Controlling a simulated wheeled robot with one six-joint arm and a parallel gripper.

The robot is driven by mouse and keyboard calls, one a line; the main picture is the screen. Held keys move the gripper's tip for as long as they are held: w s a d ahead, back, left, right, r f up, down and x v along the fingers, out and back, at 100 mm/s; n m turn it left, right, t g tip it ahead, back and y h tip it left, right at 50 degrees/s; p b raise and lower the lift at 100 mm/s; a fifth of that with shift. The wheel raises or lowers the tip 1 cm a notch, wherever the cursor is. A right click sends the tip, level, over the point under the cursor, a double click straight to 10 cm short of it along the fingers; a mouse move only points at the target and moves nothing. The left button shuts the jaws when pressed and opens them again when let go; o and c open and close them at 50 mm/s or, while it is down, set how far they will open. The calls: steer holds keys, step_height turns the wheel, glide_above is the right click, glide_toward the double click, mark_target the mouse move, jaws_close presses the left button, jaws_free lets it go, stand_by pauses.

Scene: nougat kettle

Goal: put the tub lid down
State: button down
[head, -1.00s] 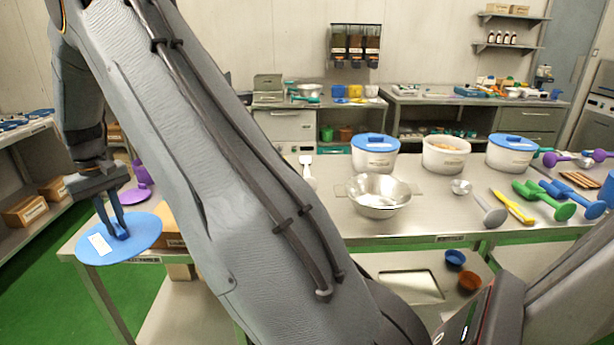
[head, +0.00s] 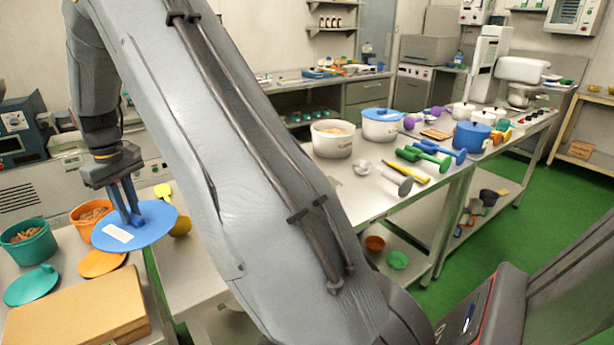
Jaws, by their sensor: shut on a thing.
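My gripper (head: 130,214) is shut on a round blue lid (head: 158,224) with a white label. It holds the lid roughly flat at the left of the head view, and I see the lid over the left bench. The gap between the lid and the bench top is hard to judge. An open white tub (head: 332,147) with pale contents stands on the steel table right of my arm. A second white tub (head: 381,130) beside it wears a blue lid.
The left bench holds a teal bucket (head: 28,244), an orange bucket (head: 91,214), a teal lid (head: 33,287), an orange lid (head: 102,263) and a cardboard-brown box (head: 80,310). Green and yellow tools (head: 425,160) lie on the steel table (head: 350,198). My arm hides the middle.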

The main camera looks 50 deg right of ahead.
steer(key=s+d+n, duration=0.4)
steer(key=s, duration=0.1)
steer(key=s+d+r+n+b, duration=0.1)
steer(key=s+d+n, duration=0.1)
steer(key=s+d, duration=0.1)
steer(key=shift+n, duration=0.4)
steer(key=s+d+n, duration=0.3)
steer(key=s+n, duration=0.2)
steer(key=s, duration=0.1)
steer(key=shift+s+f+p, duration=0.2)
steer(key=shift+f+p, duration=0.75)
steer(key=shift+f, duration=4.15)
steer(key=shift+f, duration=0.2)
steer(key=c, duration=1.7)
jaws_free()
steer(key=shift+r, duration=0.1)
